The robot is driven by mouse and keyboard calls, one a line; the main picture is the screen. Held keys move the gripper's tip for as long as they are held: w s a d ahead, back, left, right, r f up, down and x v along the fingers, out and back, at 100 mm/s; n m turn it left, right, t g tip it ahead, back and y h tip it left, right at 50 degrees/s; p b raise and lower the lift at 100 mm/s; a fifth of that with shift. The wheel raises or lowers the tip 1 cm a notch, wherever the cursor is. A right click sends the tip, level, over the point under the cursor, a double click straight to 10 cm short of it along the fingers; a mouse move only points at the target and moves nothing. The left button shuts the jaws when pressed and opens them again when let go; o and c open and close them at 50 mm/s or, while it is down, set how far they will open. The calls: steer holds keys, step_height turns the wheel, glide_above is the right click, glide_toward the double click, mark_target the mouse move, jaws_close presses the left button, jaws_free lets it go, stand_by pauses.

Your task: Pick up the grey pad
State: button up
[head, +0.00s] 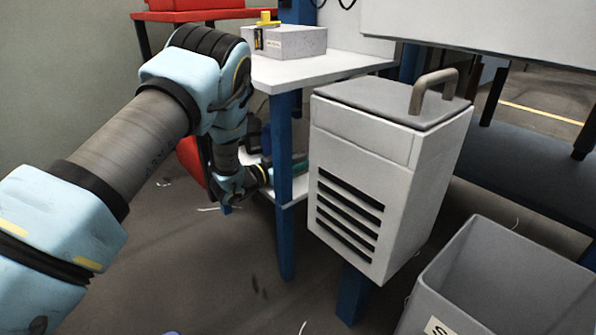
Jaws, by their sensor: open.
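I cannot make out a grey pad for certain in the head view. My arm reaches in from the left and bends down towards the low white shelf (291,188) under the white table. My gripper (266,173) is at that shelf, beside the blue table leg, and looks small and partly hidden. It is open, and I see nothing held in it. A teal item (298,164) lies on the shelf just right of the gripper, partly behind the leg. Whatever is between or behind the fingers is hidden.
The blue table leg (285,225) stands close to my gripper. A white vented box (365,170) with a handle is to the right, and a grey bin (500,280) at lower right. A speckled grey box (290,42) sits on the white tabletop (310,70). Floor at lower left is open.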

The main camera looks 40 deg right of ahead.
steer(key=shift+d, duration=0.15)
steer(key=shift+c, duration=0.3)
jaws_close()
